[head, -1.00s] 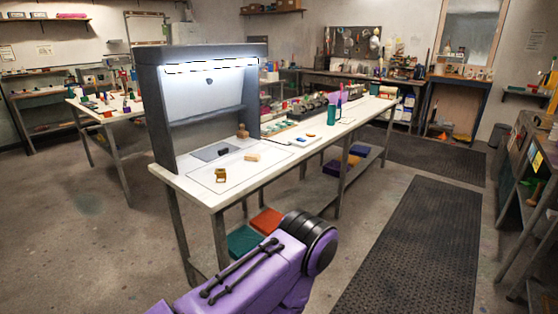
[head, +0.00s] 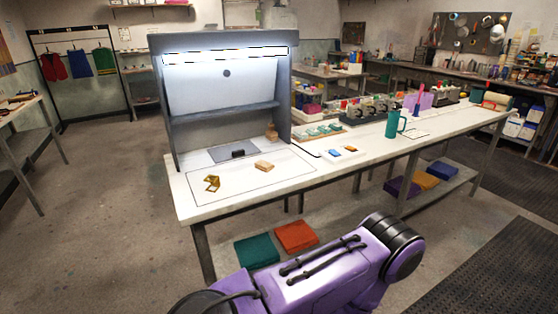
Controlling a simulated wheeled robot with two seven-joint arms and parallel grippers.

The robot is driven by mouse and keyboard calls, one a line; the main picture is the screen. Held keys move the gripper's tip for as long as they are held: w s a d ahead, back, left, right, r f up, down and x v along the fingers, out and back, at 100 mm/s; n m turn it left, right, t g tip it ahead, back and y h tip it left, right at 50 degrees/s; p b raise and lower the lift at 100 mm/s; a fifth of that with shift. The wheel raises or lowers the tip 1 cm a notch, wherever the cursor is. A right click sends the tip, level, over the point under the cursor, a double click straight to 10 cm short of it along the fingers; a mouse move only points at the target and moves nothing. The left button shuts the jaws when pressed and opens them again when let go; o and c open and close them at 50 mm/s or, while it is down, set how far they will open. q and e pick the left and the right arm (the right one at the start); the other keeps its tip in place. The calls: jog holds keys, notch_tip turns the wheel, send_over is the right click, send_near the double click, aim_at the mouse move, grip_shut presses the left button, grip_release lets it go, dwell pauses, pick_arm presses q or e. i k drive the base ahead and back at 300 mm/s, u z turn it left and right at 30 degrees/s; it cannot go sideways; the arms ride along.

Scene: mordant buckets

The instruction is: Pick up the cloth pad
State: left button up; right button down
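I cannot tell for sure which thing is the cloth pad. A small tan block-like piece (head: 264,166) lies on the white bench top (head: 230,205), inside a thin outlined area in front of the lit grey hood. A small dark piece (head: 238,153) lies on a grey plate (head: 222,156) behind it. A folded gold-brown piece (head: 212,184) lies to the left. All three stand apart from each other. A purple arm link of mine is in the foreground. Neither of my grippers shows.
The grey hood (head: 168,105) stands on the bench's left end, a brown bottle (head: 272,132) by its right wall. A teal mug (head: 393,124) and blue and orange pieces are further right. Teal (head: 257,251) and red (head: 296,236) flat items lie underneath. Open floor is at left.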

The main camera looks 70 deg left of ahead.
aim_at(265, 166)
jog(key=u, duration=0.45)
jog(key=i, duration=0.95)
jog(key=u, duration=0.75)
